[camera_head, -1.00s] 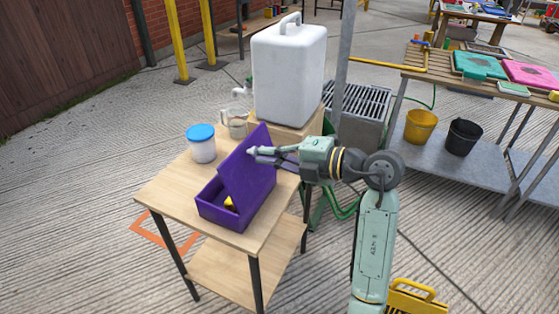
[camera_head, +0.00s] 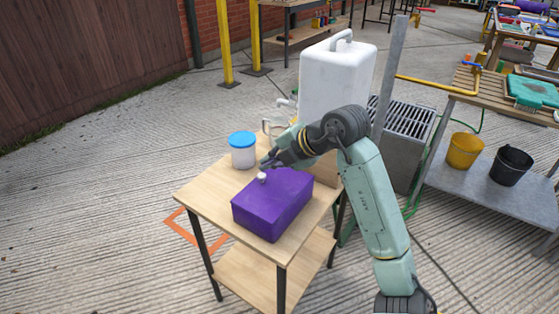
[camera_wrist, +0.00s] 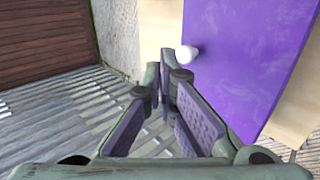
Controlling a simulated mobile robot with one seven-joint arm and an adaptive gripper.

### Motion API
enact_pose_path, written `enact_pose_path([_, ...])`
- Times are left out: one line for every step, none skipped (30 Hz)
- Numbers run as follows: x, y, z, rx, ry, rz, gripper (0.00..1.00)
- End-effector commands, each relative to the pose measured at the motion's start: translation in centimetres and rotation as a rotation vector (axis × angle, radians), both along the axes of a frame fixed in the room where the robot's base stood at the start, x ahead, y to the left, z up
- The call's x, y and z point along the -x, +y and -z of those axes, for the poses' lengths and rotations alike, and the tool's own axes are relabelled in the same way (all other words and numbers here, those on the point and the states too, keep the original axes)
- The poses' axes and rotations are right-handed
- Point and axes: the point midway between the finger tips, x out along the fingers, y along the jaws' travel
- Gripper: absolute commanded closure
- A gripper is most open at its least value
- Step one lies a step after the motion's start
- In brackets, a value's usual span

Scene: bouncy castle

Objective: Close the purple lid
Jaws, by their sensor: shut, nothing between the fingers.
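The purple lid (camera_head: 278,192) lies flat across the top of the purple box (camera_head: 258,217) on the small wooden table, and the box's inside is hidden. A white knob (camera_head: 262,177) stands near the lid's left edge. In the wrist view the purple lid (camera_wrist: 240,60) fills the upper right, with the white knob (camera_wrist: 187,54) at its edge. My gripper (camera_head: 266,164) is shut and empty, just behind and above the knob. In the wrist view my gripper (camera_wrist: 165,75) is close to the knob; I cannot tell whether they touch.
A blue-capped jar (camera_head: 243,150) and a clear jug (camera_head: 275,122) stand on the wooden table (camera_head: 205,185) behind the box. A large white water container (camera_head: 335,85) rises behind my arm. The table's front left corner is clear.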

Motion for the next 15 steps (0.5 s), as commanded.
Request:
enact_pose_path([-0.2, 0.4, 0.8, 0.001, -0.001, 0.0, 1.0])
enact_pose_path([-0.4, 0.6, 1.0, 0.0, -0.002, 0.0, 1.0])
enact_pose_path([-0.5, 0.8, 1.3, 0.0, -0.001, -0.001, 1.0])
enact_pose_path([-0.6, 1.0, 1.5, 0.001, -0.001, -0.001, 1.0])
enact_pose_path([-0.7, 1.1, 1.7, 0.0, -0.002, -0.001, 1.0])
enact_pose_path([-0.8, 1.4, 1.9, -0.001, -0.002, -0.001, 1.0])
enact_pose_path([-0.9, 1.5, 2.1, -0.001, -0.002, -0.001, 1.0])
enact_pose_path([-0.9, 1.6, 2.3, -0.001, -0.002, -0.001, 1.0])
enact_pose_path([-1.0, 1.8, 2.5, -0.001, -0.002, -0.001, 1.0])
enact_pose_path([-1.1, 1.9, 2.6, -0.001, -0.002, -0.001, 1.0])
enact_pose_path([-1.1, 2.0, 2.7, -0.001, -0.002, -0.001, 1.0])
enact_pose_path([-1.2, 2.1, 2.9, -0.002, -0.003, -0.001, 1.0])
enact_pose_path([-1.2, 2.2, 3.0, -0.002, -0.003, -0.001, 1.0])
enact_pose_path([-1.3, 2.2, 3.1, -0.002, -0.003, -0.001, 1.0])
enact_pose_path([-1.3, 2.3, 3.2, -0.002, -0.003, -0.001, 1.0])
